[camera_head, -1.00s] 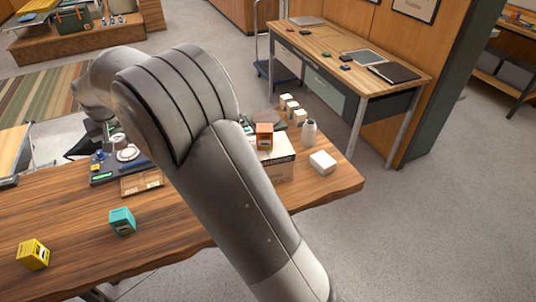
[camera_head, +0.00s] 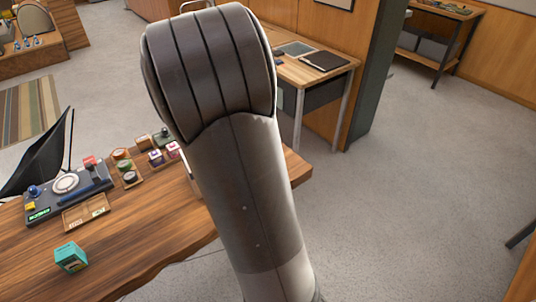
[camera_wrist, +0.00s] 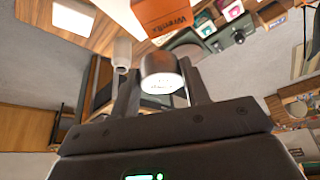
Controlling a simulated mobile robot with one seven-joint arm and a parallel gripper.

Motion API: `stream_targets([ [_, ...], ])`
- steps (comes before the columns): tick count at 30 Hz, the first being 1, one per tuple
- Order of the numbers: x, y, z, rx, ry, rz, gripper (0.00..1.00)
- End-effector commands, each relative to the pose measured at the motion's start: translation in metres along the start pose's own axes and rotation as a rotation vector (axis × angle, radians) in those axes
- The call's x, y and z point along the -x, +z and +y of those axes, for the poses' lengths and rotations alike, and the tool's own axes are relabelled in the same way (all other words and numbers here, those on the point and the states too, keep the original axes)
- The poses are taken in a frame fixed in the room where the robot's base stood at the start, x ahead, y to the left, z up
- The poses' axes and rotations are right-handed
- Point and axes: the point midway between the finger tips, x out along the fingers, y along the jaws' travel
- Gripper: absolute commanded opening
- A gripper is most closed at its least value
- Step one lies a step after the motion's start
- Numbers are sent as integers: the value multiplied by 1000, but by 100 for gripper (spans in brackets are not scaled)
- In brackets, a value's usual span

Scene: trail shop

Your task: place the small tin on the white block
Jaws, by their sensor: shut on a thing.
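In the wrist view, my gripper (camera_wrist: 160,92) is shut on the small tin (camera_wrist: 160,68), a short round tin with a pale face and darker side, held between the two fingers. The white block (camera_wrist: 73,16) lies on the wooden table at the upper left of the wrist view, apart from the tin. In the head view my arm covers the middle, so the gripper, the tin and the white block are hidden there.
In the head view, a teal box (camera_head: 71,257) and a counter device (camera_head: 68,190) are on the wooden table (camera_head: 150,232).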

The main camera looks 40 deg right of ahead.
Motion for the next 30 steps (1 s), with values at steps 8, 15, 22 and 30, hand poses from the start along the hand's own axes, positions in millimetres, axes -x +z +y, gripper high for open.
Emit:
stream_targets([
  [8,5,20,153,-256,105,-1,19],
  [15,12,55,243,-423,174,0,20],
  [22,17,80,288,-515,213,1,20],
  [30,-13,96,292,-524,220,-3,20],
])
